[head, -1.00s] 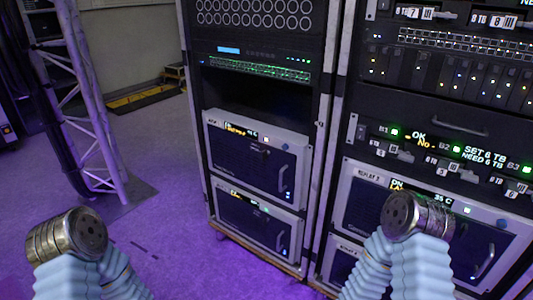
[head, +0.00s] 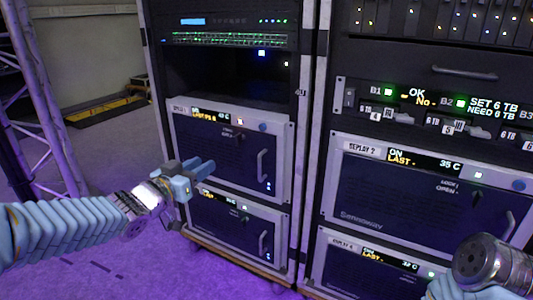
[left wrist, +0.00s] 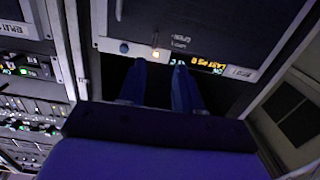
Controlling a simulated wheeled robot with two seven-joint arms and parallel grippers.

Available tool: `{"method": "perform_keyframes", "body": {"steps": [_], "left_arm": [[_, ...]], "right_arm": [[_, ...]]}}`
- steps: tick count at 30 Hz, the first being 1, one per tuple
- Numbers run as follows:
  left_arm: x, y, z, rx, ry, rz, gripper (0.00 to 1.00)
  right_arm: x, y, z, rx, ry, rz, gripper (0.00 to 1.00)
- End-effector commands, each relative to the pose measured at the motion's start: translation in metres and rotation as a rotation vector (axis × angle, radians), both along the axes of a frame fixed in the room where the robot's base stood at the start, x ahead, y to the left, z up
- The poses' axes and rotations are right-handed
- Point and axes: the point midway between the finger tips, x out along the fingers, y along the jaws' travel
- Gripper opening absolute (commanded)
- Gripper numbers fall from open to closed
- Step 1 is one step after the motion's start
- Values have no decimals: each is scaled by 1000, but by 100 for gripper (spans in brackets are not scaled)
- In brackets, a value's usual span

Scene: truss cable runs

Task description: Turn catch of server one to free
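The upper server in the left rack (head: 225,160), whose label seems to read REPLAY 1, has a lit display, an orange light and a handle. Its catch (head: 239,135) is a small mark below the display, beside small lettering; its position is too small to tell. My left gripper (head: 210,170) is in front of this server's lower left, fingers pointing right. In the left wrist view (left wrist: 158,62) its two fingers are apart and empty, before the server face (left wrist: 210,30), which appears upside down. My right gripper is out of view; only my right arm shows.
Another server (head: 238,225) sits directly below. The right rack holds server REPLAY 2 (head: 420,195) and drive bays above. A dark open bay (head: 220,85) lies above server one. A truss (head: 50,110) stands at left, with clear floor before the rack.

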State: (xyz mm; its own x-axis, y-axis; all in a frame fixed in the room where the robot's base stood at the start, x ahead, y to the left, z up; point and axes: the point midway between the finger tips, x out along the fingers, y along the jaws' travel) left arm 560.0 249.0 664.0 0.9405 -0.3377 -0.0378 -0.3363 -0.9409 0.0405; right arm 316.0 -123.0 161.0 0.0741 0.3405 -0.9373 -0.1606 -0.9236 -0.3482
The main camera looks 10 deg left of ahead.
Motion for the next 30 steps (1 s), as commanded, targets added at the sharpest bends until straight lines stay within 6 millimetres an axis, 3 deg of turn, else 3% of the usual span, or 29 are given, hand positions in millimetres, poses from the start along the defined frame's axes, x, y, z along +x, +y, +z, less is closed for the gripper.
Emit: {"method": "perform_keyframes", "body": {"steps": [5, 21, 30], "left_arm": [[0, 1, 19, 27, -55, -5, 34], [103, -38, 18, 25, -49, -6, 34], [123, -44, 19, 26, -49, -4, 34]], "right_arm": [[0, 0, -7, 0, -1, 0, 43], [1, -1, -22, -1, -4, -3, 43], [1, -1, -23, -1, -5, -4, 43]]}}
